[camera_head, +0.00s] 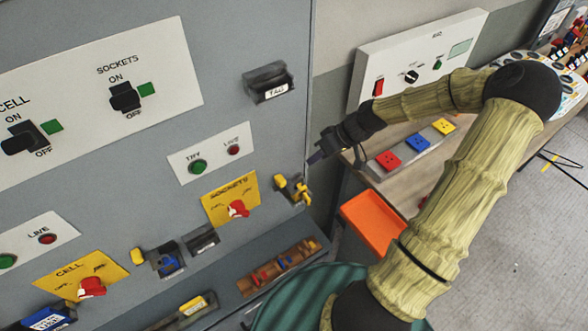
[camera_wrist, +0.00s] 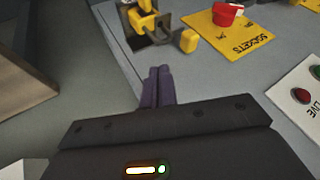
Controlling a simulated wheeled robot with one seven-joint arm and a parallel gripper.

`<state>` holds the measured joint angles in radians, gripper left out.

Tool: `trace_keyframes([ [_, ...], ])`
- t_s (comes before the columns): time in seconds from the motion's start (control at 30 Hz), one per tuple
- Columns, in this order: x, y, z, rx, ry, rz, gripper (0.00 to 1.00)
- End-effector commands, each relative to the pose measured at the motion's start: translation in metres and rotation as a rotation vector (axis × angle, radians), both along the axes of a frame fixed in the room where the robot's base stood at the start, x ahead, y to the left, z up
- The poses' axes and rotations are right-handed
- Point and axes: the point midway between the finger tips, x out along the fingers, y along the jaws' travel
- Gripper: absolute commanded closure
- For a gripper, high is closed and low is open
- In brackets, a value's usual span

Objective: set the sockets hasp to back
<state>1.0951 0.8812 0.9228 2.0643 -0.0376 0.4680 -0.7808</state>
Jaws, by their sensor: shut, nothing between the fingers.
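The sockets hasp seems to be the yellow and dark metal fitting (camera_head: 294,188) at the panel's right edge, right of the yellow SOCKETS plate (camera_head: 222,196). In the wrist view the yellow fitting (camera_wrist: 143,20) is at the top, with a yellow knob-like end (camera_wrist: 189,40) to its right. I cannot tell its exact position setting. The plate carries a red knob (camera_head: 237,209), also in the wrist view (camera_wrist: 226,14). My gripper (camera_head: 314,160) is shut and empty, above the fitting by the panel edge. In the wrist view its fingertips (camera_wrist: 158,72) are apart from the fitting.
A TRY/LIVE plate (camera_head: 210,153) and a TAG holder (camera_head: 268,82) are on the grey panel. A ledge below holds a wooden rack (camera_head: 282,266). An orange tray (camera_head: 375,223) and a bench with coloured sockets (camera_head: 388,160) stand to the right.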

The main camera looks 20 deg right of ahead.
Motion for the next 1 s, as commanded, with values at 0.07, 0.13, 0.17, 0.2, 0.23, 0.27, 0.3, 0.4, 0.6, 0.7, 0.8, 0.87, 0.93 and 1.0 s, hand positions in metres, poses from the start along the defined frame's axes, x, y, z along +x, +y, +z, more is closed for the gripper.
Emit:
trace_keyframes([
  [0.07, 0.003, 0.01, -0.01, 0.003, 0.003, 0.003, 1.0],
  [0.13, 0.005, 0.017, -0.02, 0.003, 0.003, 0.003, 1.0],
  [0.17, 0.006, 0.02, -0.024, 0.003, 0.003, 0.004, 1.0],
  [0.2, 0.008, 0.023, -0.029, 0.003, 0.003, 0.003, 1.0],
  [0.23, 0.009, 0.027, -0.034, 0.002, 0.003, 0.004, 1.0],
  [0.27, 0.01, 0.03, -0.038, 0.002, 0.003, 0.004, 1.0],
  [0.3, 0.007, 0.036, -0.034, 0.001, 0.001, 0.005, 1.0],
  [0.4, 0.002, 0.05, -0.034, -0.001, 0.001, 0.003, 1.0],
  [0.6, -0.002, 0.064, -0.037, -0.001, 0.0, 0.0, 1.0],
  [0.7, -0.002, 0.065, -0.038, -0.002, -0.001, -0.001, 1.0],
  [0.8, -0.002, 0.064, -0.038, -0.002, -0.001, -0.001, 1.0],
  [0.87, -0.002, 0.064, -0.038, -0.002, -0.001, -0.001, 1.0],
  [0.93, -0.002, 0.065, -0.038, -0.002, -0.001, -0.001, 1.0],
  [1.0, -0.002, 0.067, -0.038, -0.002, -0.001, 0.0, 1.0],
])
